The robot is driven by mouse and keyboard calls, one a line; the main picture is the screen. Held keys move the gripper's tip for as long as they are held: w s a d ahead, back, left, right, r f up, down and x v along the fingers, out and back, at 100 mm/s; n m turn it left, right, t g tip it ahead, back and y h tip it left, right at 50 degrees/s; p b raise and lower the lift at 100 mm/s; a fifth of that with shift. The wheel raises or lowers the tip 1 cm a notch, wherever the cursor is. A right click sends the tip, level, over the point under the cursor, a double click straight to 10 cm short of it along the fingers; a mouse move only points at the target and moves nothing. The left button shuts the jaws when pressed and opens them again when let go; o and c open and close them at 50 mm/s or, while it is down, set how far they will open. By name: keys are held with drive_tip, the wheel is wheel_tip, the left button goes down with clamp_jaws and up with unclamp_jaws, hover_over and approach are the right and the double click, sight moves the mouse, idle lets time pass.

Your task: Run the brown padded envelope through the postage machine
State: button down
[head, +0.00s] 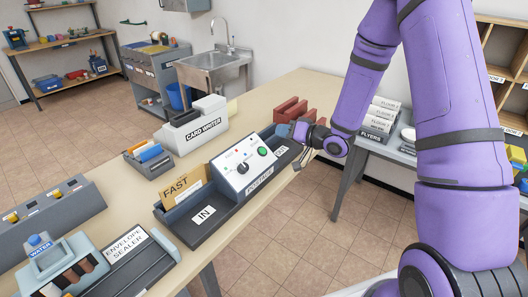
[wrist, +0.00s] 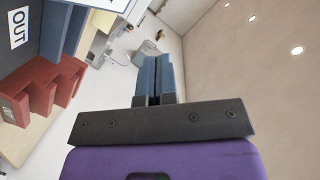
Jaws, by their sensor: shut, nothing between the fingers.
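The postage machine (head: 243,168) sits mid-table in the head view, with a white panel, black dial and green button. Its IN tray (head: 192,232) is on the left and looks empty. Its OUT end is on the right; the OUT label also shows in the wrist view (wrist: 18,28). A tan flat piece marked FAST (head: 184,188) stands upright behind the IN tray; I cannot tell whether it is the padded envelope. No other brown envelope is plain. My gripper (head: 287,130) is shut and empty beside the OUT end. Its fingers (wrist: 152,78) touch each other in the wrist view.
A red rack (head: 291,107) stands just behind my gripper. The envelope sealer (head: 125,255) is front left. A side table (head: 382,143) with flyers stands right, across a floor gap.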

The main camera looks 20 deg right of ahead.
sight(263, 151)
drive_tip(key=shift+w+a+f, duration=0.5)
drive_tip(key=shift+w+f, duration=0.15)
drive_tip(key=shift+f, duration=0.55)
drive_tip(key=shift+w+a+f, duration=0.45)
drive_tip(key=shift+w+f, duration=0.25)
drive_tip(key=shift+f, duration=0.5)
drive_tip(key=shift+w+a+f, duration=0.5)
drive_tip(key=shift+w+f, duration=0.15)
drive_tip(key=shift+f, duration=0.55)
drive_tip(key=shift+f, duration=0.1)
drive_tip(key=shift+w+a+f, duration=0.15)
drive_tip(key=shift+w+f, duration=0.05)
drive_tip(key=shift+f, duration=0.05)
